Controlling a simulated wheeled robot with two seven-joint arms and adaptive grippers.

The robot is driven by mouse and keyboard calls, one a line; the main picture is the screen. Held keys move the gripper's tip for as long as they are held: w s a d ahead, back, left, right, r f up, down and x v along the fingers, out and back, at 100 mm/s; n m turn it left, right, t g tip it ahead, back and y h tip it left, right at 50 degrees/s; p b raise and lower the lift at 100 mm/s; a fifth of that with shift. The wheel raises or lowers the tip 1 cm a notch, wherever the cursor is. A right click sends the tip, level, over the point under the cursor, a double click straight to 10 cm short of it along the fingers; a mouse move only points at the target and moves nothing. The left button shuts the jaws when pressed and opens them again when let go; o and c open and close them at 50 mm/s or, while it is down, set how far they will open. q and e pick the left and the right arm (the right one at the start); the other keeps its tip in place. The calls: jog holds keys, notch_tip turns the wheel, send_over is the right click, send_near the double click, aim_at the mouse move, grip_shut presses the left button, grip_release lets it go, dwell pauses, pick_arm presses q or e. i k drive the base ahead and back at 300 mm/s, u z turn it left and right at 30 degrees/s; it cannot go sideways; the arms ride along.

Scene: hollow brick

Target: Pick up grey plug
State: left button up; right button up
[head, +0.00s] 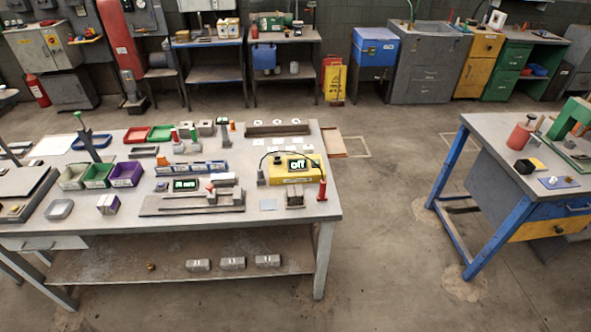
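A small grey upright piece (261,177), which looks like the grey plug, stands on the left workbench. It is just left of a yellow box (292,171) whose display reads "off". A thin dark cable arches from the box towards the grey piece; whether they are joined is too small to tell. A red upright piece (322,189) stands at the box's right side. Neither of my grippers shows in the head view.
The left workbench (325,207) is crowded with trays, bins, blocks and a second green display (185,184). Its lower shelf (120,266) holds several grey blocks. Open floor (385,250) separates it from the blue-legged bench (489,128) at right. Cabinets line the back wall.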

aim_at(260, 172)
jog(key=u, duration=1.45)
jog(key=i, duration=2.05)
jog(key=z, duration=2.1)
